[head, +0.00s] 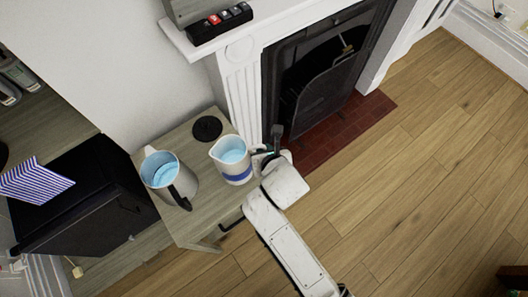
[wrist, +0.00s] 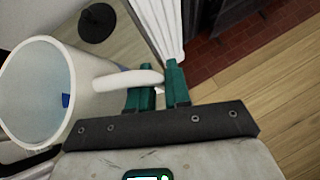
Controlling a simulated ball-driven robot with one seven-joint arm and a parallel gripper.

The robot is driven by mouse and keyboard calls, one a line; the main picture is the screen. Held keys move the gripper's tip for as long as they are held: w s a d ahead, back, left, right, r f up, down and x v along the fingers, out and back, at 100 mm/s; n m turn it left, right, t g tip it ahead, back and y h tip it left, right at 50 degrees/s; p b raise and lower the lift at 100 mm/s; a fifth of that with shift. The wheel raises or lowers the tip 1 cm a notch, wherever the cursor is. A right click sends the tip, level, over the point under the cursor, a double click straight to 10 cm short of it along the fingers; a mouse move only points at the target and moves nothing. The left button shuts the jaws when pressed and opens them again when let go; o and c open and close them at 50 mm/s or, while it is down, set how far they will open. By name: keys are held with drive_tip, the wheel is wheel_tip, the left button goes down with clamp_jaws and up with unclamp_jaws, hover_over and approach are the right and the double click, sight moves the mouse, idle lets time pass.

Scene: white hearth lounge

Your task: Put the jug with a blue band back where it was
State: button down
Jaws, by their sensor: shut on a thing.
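The jug with a blue band (head: 234,171) is cream-white, with light blue showing inside. It looks upright, over the right part of the small wooden table (head: 185,222); I cannot tell whether its base touches the top. My gripper (head: 262,156) is at its right side, shut on its handle. In the wrist view the jug (wrist: 78,62) is at the left, and its handle (wrist: 118,81) runs to my gripper's green fingers (wrist: 159,84). The jug's base is hidden in the wrist view.
A grey jug-like kettle (head: 151,184) with a black handle stands left of the banded jug. The white fireplace surround (head: 240,95) rises close behind. Open wooden floor (head: 400,200) lies to the right.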

drive_tip(key=shift+w+f, duration=0.2)
drive_tip(key=shift+f, duration=0.5)
drive_tip(key=shift+w+f, duration=0.2)
drive_tip(key=shift+f, duration=0.45)
drive_tip(key=shift+w+f, duration=0.2)
drive_tip(key=shift+f, duration=0.6)
drive_tip(key=c, duration=1.1)
unclamp_jaws()
drive_tip(key=shift+s, duration=0.1)
drive_tip(key=v, duration=1.2)
drive_tip(key=shift+s, duration=0.1)
